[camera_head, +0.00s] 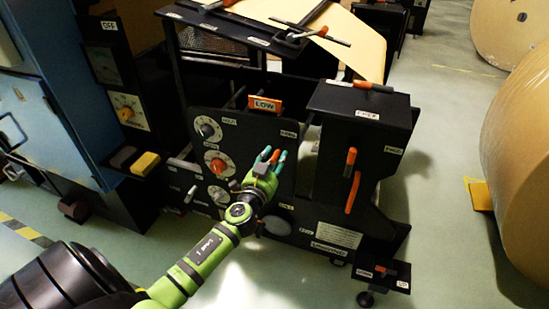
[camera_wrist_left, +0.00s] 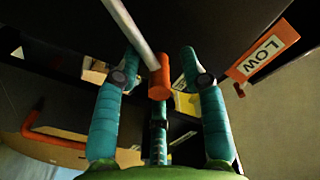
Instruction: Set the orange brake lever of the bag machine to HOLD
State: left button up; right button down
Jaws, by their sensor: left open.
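The bag machine (camera_head: 238,130) has a black front panel with dials. My left gripper (camera_head: 270,155) is in front of the panel's right part, its teal fingers apart. An orange grip (camera_head: 276,157) shows among the fingers. In the left wrist view a pale rod ending in an orange grip (camera_wrist_left: 158,77) reaches in between the open fingers of my left gripper (camera_wrist_left: 160,62). I take this as the brake lever. I cannot tell whether the fingers touch it. The small label above it is too blurred to read. My right gripper is out of view.
An orange LOW tag (camera_head: 265,105) stands above the panel and shows in the left wrist view (camera_wrist_left: 262,57). A black box (camera_head: 352,125) to the right carries other orange handles (camera_head: 352,190). A blue cabinet (camera_head: 45,110) is at left, large kraft rolls (camera_head: 520,160) at right.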

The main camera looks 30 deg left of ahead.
pick_arm(q)
jog(key=shift+w+a, duration=0.1)
jog(key=shift+w, duration=0.15)
grip_shut()
